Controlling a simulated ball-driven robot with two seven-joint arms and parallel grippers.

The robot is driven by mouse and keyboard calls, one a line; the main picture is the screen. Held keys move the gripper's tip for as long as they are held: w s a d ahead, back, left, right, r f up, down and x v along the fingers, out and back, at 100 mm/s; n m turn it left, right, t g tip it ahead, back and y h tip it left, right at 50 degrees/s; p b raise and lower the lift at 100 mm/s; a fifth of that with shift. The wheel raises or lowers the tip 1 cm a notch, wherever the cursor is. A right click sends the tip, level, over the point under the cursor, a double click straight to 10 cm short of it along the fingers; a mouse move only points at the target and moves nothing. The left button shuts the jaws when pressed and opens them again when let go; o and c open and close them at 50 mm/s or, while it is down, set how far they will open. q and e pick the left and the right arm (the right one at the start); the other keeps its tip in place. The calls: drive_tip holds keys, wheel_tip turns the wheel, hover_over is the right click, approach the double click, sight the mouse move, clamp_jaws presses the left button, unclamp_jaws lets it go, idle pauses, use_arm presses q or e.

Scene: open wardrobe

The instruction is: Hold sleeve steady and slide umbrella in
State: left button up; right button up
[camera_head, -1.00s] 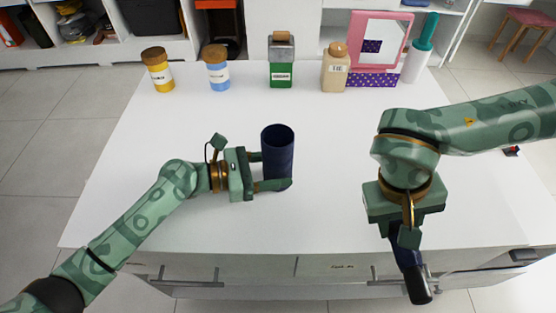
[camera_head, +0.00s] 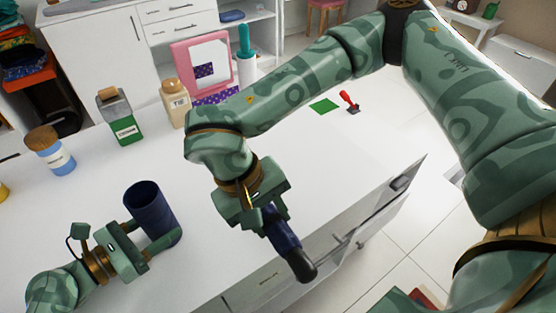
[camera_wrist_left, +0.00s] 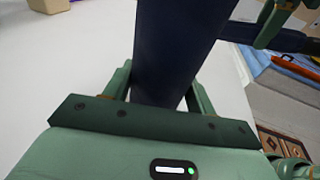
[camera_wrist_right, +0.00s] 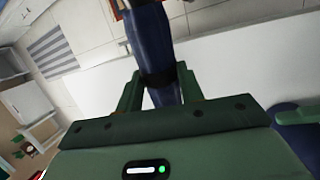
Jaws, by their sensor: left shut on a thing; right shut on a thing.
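The sleeve (camera_head: 150,208) is a dark blue open-topped cylinder standing upright on the white table. My left gripper (camera_head: 160,240) is shut on its lower part from the left; the sleeve also fills the middle of the left wrist view (camera_wrist_left: 180,50). The umbrella (camera_head: 283,236) is a folded dark blue stick with a black end. My right gripper (camera_head: 268,212) is shut on it, to the right of the sleeve and apart from it. The umbrella tilts, its black end pointing down toward the table's front edge. It also shows in the right wrist view (camera_wrist_right: 150,40).
On the table (camera_head: 95,180) stand a blue jar (camera_head: 50,150), a green-labelled bottle (camera_head: 120,118), a beige bottle (camera_head: 174,102), a pink-framed mirror (camera_head: 203,65) and a teal-handled brush (camera_head: 246,60). A green square (camera_head: 324,106) and a red-handled item (camera_head: 349,100) lie farther right.

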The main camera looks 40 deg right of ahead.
drive_tip(key=w+a+r+m+g+y, duration=0.2)
drive_tip(key=w+a+r+m+g, duration=0.1)
drive_tip(key=a, duration=0.3)
use_arm(q)
drive_tip(key=shift+a, duration=0.1)
use_arm(e)
wheel_tip(320, 180, up, 14)
drive_tip(key=m+t+y, duration=0.1)
drive_tip(key=m+y, duration=1)
drive_tip(key=y, duration=0.7)
hover_over(156, 217)
drive_tip(key=w+d, duration=0.2)
drive_tip(key=w, duration=0.2)
drive_tip(key=shift+s+a, duration=0.1)
drive_tip(key=shift+a, duration=0.2)
wheel_tip(156, 217, down, 11)
drive_tip(key=shift+f, duration=0.2)
drive_tip(key=shift+d, duration=0.1)
